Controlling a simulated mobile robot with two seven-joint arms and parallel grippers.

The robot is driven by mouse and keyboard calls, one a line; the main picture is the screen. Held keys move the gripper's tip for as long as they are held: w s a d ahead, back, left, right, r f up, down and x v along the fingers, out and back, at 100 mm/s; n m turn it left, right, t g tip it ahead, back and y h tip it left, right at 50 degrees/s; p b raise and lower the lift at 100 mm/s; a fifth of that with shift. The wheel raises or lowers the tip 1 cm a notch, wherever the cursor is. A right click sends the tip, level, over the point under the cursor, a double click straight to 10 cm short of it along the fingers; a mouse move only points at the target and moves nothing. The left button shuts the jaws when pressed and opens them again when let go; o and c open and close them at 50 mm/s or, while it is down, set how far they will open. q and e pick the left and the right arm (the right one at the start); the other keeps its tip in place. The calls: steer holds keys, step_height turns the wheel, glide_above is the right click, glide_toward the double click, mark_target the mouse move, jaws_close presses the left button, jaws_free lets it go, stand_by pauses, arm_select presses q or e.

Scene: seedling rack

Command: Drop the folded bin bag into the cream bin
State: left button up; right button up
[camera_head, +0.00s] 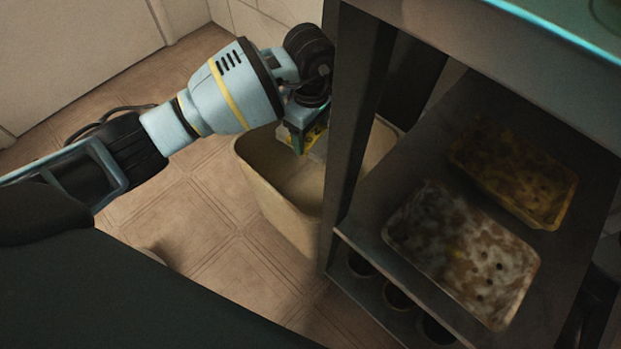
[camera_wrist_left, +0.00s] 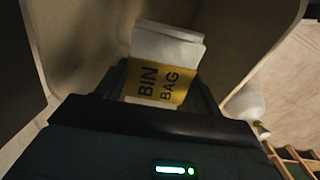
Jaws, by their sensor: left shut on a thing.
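The cream bin (camera_head: 277,190) stands on the tiled floor, partly hidden behind the rack's upright. Its inside also fills much of the left wrist view (camera_wrist_left: 238,50). My left gripper (camera_head: 304,138) is over the bin's opening and points down into it. It is shut on the folded bin bag (camera_head: 312,139), a white packet with a yellow band reading "BIN BAG", clear in the left wrist view (camera_wrist_left: 165,75). The bag's free end points into the bin. I cannot tell its exact height above the rim. My right gripper is in neither view.
The dark seedling rack (camera_head: 346,130) stands just right of my left gripper and overlaps the bin in view. Its shelf holds a pale stained tray (camera_head: 460,250) and a yellowish tray (camera_head: 512,172). A round white object (camera_wrist_left: 245,103) is outside the bin. Floor left of the bin is open.

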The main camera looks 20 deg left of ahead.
arm_select(q)
steer(key=shift+f, duration=0.55)
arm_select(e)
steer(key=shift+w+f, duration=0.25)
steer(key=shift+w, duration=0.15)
arm_select(q)
steer(key=o, duration=1)
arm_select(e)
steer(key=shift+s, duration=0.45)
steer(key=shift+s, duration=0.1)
arm_select(q)
steer(key=shift+r, duration=0.1)
